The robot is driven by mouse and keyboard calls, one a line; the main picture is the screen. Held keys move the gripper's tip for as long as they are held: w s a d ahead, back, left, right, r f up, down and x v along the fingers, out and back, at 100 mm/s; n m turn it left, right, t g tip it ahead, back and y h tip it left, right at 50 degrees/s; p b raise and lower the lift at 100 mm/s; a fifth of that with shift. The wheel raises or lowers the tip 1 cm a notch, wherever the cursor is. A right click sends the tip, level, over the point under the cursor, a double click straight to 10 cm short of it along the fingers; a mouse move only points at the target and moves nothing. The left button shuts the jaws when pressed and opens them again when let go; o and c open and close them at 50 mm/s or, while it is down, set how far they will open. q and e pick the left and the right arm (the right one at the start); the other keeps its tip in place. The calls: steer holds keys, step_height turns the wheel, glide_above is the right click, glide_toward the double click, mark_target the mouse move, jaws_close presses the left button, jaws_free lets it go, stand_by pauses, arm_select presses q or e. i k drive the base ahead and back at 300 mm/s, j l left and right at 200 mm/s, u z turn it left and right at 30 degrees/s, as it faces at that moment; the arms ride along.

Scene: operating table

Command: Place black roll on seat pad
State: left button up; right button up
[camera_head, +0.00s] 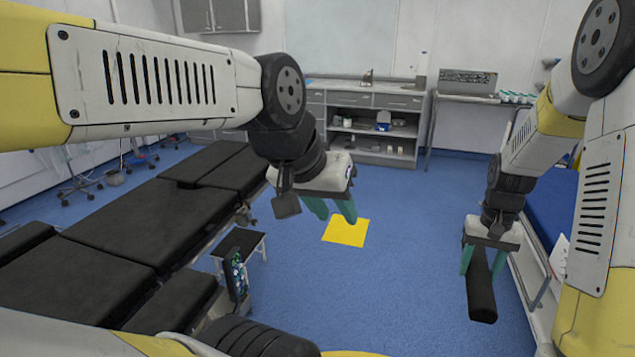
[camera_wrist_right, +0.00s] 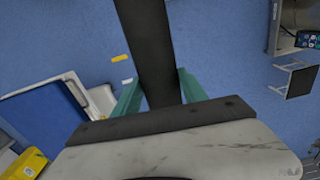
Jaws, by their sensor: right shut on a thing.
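The black roll (camera_head: 481,295) is held by my right gripper (camera_head: 482,262), which is shut on it; it hangs roughly upright over the floor at the right. In the right wrist view, the roll (camera_wrist_right: 147,45) runs between the two green fingers of the gripper (camera_wrist_right: 160,95). The operating table with its several black pads (camera_head: 120,220) is at the left, well apart from the roll. I cannot tell for sure which pad is the seat pad. My left gripper (camera_head: 333,212) is empty, its green fingers apart, in the middle of the head view.
A small black-topped step stool (camera_head: 240,243) stands beside the operating table. A blue-topped bed (camera_head: 552,195) with a rail is close to my right arm. A yellow square (camera_head: 346,232) marks the open blue floor. Shelves (camera_head: 370,125) stand at the back.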

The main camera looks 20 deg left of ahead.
mark_target(164, 217)
steer(key=i+u, duration=0.6)
steer(key=i, duration=0.25)
steer(key=i+l+u, duration=0.6)
steer(key=i, duration=0.2)
steer(key=i+j+u, duration=0.15)
steer(key=i+u, duration=0.3)
steer(key=i+j+u, duration=0.1)
steer(key=i+u, duration=0.15)
steer(key=u, duration=0.2)
steer(key=i+u, duration=0.45)
steer(key=u, duration=0.9)
steer(key=k, duration=0.1)
